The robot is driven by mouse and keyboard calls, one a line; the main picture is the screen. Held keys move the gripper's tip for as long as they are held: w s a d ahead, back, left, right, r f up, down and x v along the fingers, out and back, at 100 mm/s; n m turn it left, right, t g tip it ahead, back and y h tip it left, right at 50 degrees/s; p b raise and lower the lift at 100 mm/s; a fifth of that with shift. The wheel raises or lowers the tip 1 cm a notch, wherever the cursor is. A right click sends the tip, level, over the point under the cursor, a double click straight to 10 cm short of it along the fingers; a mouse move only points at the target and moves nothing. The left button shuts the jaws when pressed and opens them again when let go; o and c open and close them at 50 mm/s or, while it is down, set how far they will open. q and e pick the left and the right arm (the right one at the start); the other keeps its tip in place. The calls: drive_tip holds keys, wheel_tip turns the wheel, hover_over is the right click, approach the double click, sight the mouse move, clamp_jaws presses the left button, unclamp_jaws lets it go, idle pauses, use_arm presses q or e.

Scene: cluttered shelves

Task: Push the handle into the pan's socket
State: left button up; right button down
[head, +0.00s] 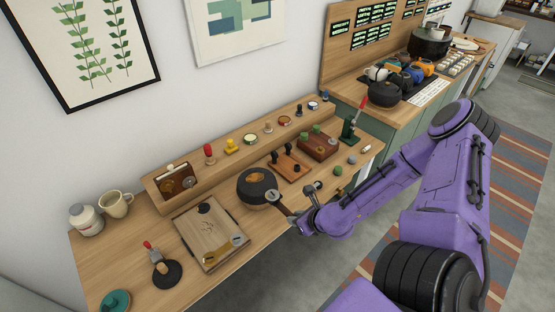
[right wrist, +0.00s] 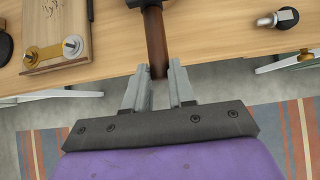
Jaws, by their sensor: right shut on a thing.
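The pan (head: 254,194) is a dark, round, low vessel at the middle of the wooden bench in the head view. The handle (right wrist: 155,42) is a brown rod between the fingertips of my right gripper (right wrist: 159,90), which is shut on its near end. Its far end meets a black piece (right wrist: 144,3) at the top edge of the right wrist view. In the head view the handle (head: 283,208) points at the pan's near right side, by a grey round part (head: 274,196). I cannot tell how deep it sits. My left gripper is not in view.
A wooden board (head: 205,230) with a brass piece (head: 222,248) lies left of the pan. A wooden block with dark knobs (head: 289,165) stands behind right. A dark-knobbed bolt (right wrist: 277,19) lies right of the handle. The bench's front edge runs below the handle.

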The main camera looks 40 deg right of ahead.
drive_tip(key=c, duration=0.9)
unclamp_jaws()
drive_tip(key=shift+w, duration=0.1)
drive_tip(key=shift+o, duration=0.2)
drive_tip(key=p+v, duration=0.3)
drive_tip(key=v, duration=0.7)
drive_tip(key=shift+r, duration=0.2)
